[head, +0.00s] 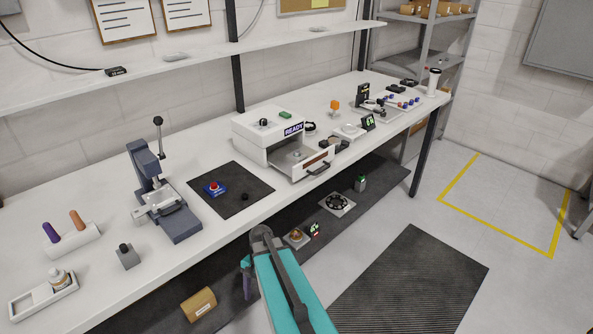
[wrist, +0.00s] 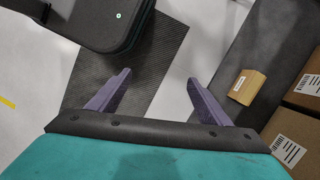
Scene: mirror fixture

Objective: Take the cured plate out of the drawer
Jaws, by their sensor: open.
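A white curing unit (head: 268,137) with a READY sign stands on the bench in the head view. Its drawer (head: 318,163) is pulled out toward the front, with a dark handle on its face. A grey plate-like piece with a small round knob (head: 297,154) shows inside the drawer; its exact outline is too small to tell. My gripper shows in the wrist view (wrist: 160,77), its two purple fingers apart with nothing between them. It is over the floor in front of the bench, below and clear of the drawer. In the head view my teal arm partly hides it.
A press (head: 165,195), a dark mat (head: 230,190) with a red-blue button, and small devices right of the drawer stand on the bench (head: 95,200). A lower shelf holds a round fixture (head: 337,203). Cardboard boxes (wrist: 290,135) show in the wrist view.

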